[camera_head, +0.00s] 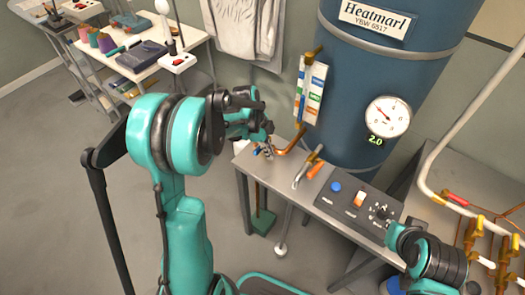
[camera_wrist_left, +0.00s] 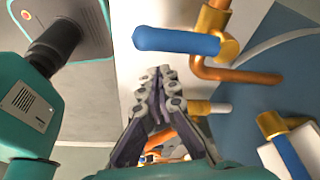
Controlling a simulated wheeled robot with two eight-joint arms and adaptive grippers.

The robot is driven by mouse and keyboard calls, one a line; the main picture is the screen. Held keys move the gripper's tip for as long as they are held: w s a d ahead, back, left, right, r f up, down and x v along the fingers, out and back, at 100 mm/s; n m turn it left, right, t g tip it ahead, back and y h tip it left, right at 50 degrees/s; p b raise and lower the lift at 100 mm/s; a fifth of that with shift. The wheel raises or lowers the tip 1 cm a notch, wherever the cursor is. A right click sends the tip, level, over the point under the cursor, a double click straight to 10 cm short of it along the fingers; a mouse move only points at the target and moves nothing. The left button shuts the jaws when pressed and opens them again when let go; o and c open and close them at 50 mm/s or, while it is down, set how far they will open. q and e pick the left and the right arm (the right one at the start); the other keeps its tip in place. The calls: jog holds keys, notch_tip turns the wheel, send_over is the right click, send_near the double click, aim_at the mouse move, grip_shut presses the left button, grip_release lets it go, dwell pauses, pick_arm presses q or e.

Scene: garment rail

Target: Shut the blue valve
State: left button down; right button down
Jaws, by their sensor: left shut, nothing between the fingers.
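The blue valve lever (camera_wrist_left: 178,40) lies nearly level across the upper middle of the left wrist view. Its right end joins a brass valve body (camera_wrist_left: 213,22) on a copper pipe (camera_wrist_left: 235,75). My left gripper (camera_wrist_left: 158,85) is shut and empty, its fingertips just below the lever in that picture, with a small visible gap.
A blue tank (camera_head: 375,75) with a round gauge (camera_head: 387,117) stands behind the bench (camera_head: 250,180). White pipework (camera_head: 440,150) with brass valves is at right. Floor at left is clear.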

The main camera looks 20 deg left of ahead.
pick_arm(q)
jog(key=d+p+v, duration=0.1)
jog(key=p+v, duration=0.2)
jog(key=v, duration=0.6)
jog(key=shift+w+r, duration=0.5)
jog(key=shift+r, duration=0.05)
jog(key=s+d+r+n+t+y+b, duration=0.1)
jog(key=s+d+n+t, duration=0.2)
jog(key=s+n, duration=0.5)
jog(key=s+d+n+t+y+b, duration=0.2)
jog(key=s+d+n+t, duration=0.1)
jog(key=s+n, duration=0.5)
jog(key=shift+s+r+t+y, duration=0.3)
jog(key=shift+s+r, duration=0.1)
jog(key=shift+s, duration=0.55)
